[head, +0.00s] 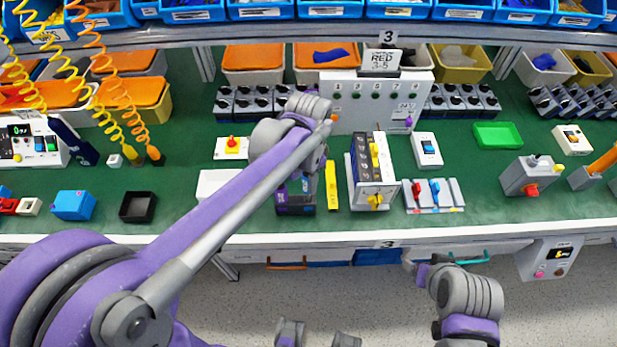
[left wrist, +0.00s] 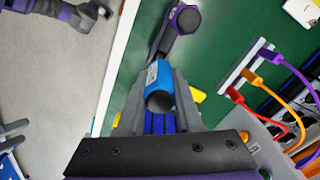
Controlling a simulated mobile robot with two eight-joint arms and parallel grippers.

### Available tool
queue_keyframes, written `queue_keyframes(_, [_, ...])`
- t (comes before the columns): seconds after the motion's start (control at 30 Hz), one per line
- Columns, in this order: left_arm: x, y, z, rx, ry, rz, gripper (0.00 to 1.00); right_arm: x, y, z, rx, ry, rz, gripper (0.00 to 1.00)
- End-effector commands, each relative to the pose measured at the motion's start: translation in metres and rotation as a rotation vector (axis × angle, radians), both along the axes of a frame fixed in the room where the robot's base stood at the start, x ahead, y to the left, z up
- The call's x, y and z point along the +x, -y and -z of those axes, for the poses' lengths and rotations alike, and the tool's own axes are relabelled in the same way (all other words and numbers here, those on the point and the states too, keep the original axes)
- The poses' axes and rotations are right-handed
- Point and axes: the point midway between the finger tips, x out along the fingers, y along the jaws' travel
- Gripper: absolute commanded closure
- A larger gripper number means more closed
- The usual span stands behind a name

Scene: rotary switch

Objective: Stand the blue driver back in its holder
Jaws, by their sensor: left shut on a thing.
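The blue driver (left wrist: 159,82) is between the grey fingers of my left gripper (left wrist: 160,100) in the left wrist view, with its round dark end towards the camera. My left gripper is shut on it. In the head view, my left gripper (head: 296,198) is low over the front of the green bench, left of a white box with yellow knobs, and my arm partly covers it. My right gripper (head: 418,271) is in front of the bench edge.
The white box with yellow knobs (head: 362,180) stands close on the right, with a yellow strip (head: 331,187) beside my gripper. A rack with red and blue levers (head: 448,196) lies further right. A black tray (head: 138,195) is on the left. Coiled hoses hang at the upper left.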

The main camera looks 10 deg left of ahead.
Motion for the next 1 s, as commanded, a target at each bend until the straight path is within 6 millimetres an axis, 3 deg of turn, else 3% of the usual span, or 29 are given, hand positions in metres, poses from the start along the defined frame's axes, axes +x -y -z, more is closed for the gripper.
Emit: queue_keyframes(1.0, [0.0,0.0,0.032,0.0,0.0,0.0,1.0,-0.007,0.0,0.025,0.0,-0.013,0.0,0.26])
